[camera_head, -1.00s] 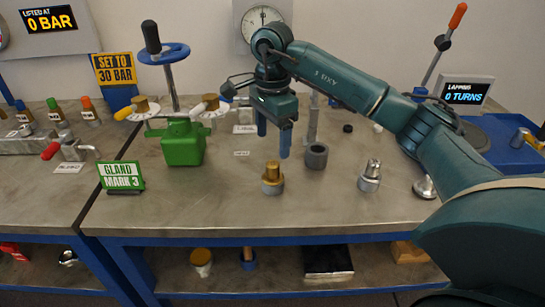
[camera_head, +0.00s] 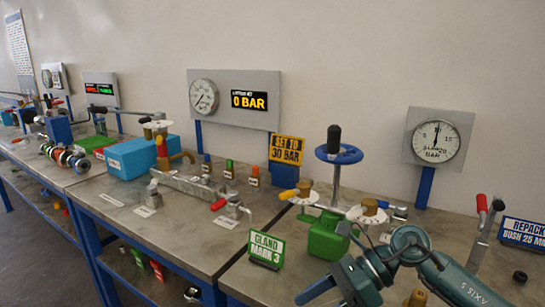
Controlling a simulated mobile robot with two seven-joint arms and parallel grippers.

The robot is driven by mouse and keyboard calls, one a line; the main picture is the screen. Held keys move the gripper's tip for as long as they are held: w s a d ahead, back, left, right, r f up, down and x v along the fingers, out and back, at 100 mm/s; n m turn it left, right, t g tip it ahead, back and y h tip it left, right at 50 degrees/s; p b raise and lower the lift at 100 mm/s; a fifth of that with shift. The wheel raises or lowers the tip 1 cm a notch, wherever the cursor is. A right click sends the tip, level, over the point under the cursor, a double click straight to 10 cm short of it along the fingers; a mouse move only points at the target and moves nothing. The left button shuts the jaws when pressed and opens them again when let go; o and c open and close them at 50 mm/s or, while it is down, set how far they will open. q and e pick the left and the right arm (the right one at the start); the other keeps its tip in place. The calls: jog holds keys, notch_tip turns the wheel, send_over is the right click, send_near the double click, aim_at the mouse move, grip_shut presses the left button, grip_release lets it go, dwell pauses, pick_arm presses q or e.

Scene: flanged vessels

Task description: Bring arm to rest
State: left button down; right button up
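My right arm comes in from the lower right. Its dark teal wrist is low in the picture, in front of the green valve body (camera_head: 326,237). One blue finger of my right gripper (camera_head: 318,289) points to the lower left near the bottom edge. The other finger cannot be made out, so its opening is unclear. I see nothing held in the visible part. My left gripper is not in view.
The bench carries a green "GLAND MARK 3" sign (camera_head: 266,250), a blue handwheel (camera_head: 338,154), a red-handled valve (camera_head: 230,206), a blue box (camera_head: 138,157) and a round gauge (camera_head: 436,140). A lower shelf holds small parts. Bare bench lies left of the sign.

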jog(key=s+a+r+m+t+y+p, duration=0.15)
jog(key=a+r+m+t+y, duration=0.35)
jog(key=m+y, duration=0.55)
jog(key=s+d+f+m+t+h+p, duration=0.1)
jog(key=d+f+m+t+h, duration=0.3)
jog(key=m, duration=1.2)
jog(key=s+d+f+m+t+h+p, duration=0.1)
jog(key=d+f+m+t+h, duration=0.4)
jog(key=f+m+t+h, duration=0.3)
notch_tip(320, 180, down, 4)
jog(key=m+h, duration=0.4)
jog(key=m, duration=0.4)
jog(key=shift+s+d+t, duration=0.2)
jog(key=shift+d+t, duration=0.1)
jog(key=shift+t, duration=0.1)
jog(key=s+d+f+m+g+h, duration=0.1)
jog(key=s+f+m, duration=0.1)
jog(key=s+f, duration=0.1)
jog(key=s+f+m+g+h, duration=0.1)
jog(key=s+f+m+g, duration=0.1)
jog(key=s+f, duration=0.1)
jog(key=s+d+f+m+g+h, duration=0.1)
jog(key=s+f+m, duration=0.1)
jog(key=s+f, duration=0.1)
jog(key=shift+s+d+g+p, duration=0.15)
jog(key=shift+d+g+p, duration=0.15)
jog(key=shift+g, duration=0.1)
jog(key=shift+c, duration=0.3)
